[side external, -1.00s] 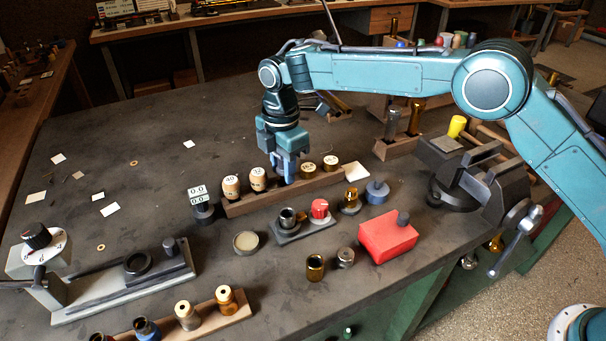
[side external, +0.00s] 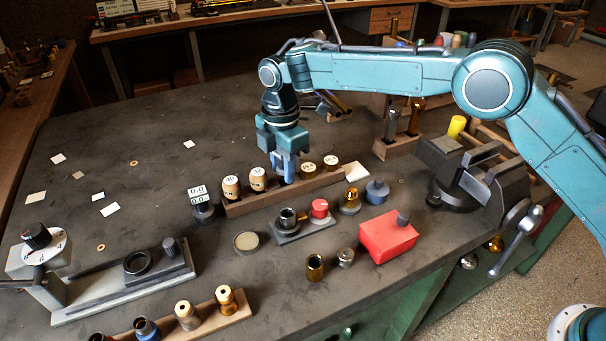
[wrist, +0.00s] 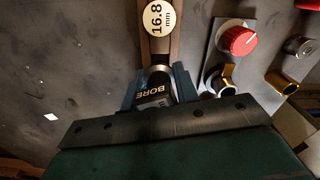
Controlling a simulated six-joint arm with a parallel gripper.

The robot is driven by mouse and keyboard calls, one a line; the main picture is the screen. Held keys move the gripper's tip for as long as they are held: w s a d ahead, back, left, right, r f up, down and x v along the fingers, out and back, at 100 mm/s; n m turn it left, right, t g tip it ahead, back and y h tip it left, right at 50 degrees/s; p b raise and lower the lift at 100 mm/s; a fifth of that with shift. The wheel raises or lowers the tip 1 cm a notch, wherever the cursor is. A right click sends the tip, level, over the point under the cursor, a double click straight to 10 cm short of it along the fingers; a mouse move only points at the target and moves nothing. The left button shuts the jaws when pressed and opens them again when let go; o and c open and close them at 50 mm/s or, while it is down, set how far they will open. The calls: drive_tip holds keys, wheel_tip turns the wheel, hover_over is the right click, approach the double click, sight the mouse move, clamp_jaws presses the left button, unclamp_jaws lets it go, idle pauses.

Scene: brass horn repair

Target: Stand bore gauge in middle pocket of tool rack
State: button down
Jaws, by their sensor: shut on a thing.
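My gripper (side external: 286,180) points down over the middle of a long wooden rack (side external: 237,209). It is shut on the bore gauge (wrist: 154,90), whose dark body with a white "BORE" label shows between the blue fingers in the wrist view. In the side view the fingers mostly hide the gauge. Labelled round plugs stand in the rack on both sides: two at left (side external: 231,187) and two at right (side external: 331,163). The gauge lines up with the rack between these pairs. I cannot tell whether its foot is seated in a pocket.
A small display stand reading 0.0 (side external: 199,196) stands at the rack's left end. In front are a grey plate with a red knob (side external: 320,208), a red box (side external: 387,241) and a round dish (side external: 246,241). A vise (side external: 470,170) stands at right.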

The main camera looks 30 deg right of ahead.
drive_tip(key=shift+f, duration=0.8)
idle(0.5)
drive_tip(key=shift+r, duration=0.25)
drive_tip(key=shift+r, duration=0.4)
drive_tip(key=shift+r, duration=0.2)
drive_tip(key=shift+w+d, duration=0.1)
drive_tip(key=shift+w+d+r, duration=0.1)
drive_tip(key=shift+d+r, duration=0.1)
drive_tip(key=shift+d, duration=0.05)
drive_tip(key=d+r+m, duration=0.1)
drive_tip(key=d, duration=0.1)
drive_tip(key=w+d+r, duration=0.1)
drive_tip(key=d, duration=0.1)
drive_tip(key=w+d+r+m, duration=0.1)
drive_tip(key=d, duration=0.1)
drive_tip(key=shift+d+r+m, duration=0.1)
drive_tip(key=shift+r+m, duration=0.2)
drive_tip(key=shift+r, duration=0.1)
drive_tip(key=s+d+r+m, duration=0.1)
drive_tip(key=s+d+m, duration=0.4)
drive_tip(key=d, duration=0.5)
drive_tip(key=s+d+r+m, duration=0.1)
drive_tip(key=s+d+m, duration=0.5)
drive_tip(key=d+m, duration=0.3)
drive_tip(key=d, duration=0.2)
drive_tip(key=shift+d+m, duration=0.3)
